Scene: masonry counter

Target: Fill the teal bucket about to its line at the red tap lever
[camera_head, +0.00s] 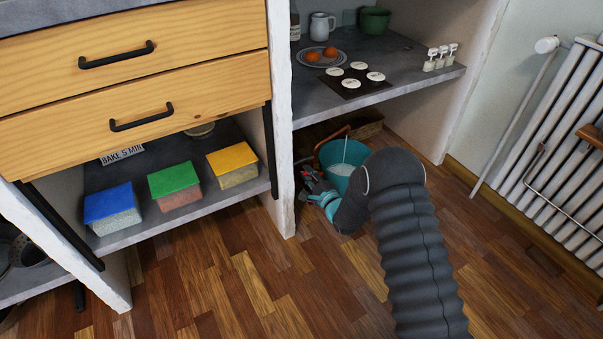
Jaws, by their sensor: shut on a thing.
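The teal bucket (339,178) stands on the floor in the recess under the right-hand grey shelf. Its open top faces up, and a thin white vertical streak, which looks like running water, shows at its mouth. A brown handle arches at its left rim. My gripper (312,186) is low at the bucket's left, shut on a small red part that looks like the tap lever (309,176). The fingers and lever are small and partly hidden by my wrist. My arm covers the bucket's lower right side. The fill line and water level cannot be made out.
A brown crate (367,125) sits behind the bucket. The shelf above (408,82) holds a plate, a jug, a green pot and white discs. A white wall post (282,150) stands left, a radiator (555,150) right. The wooden floor (230,285) in front is clear.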

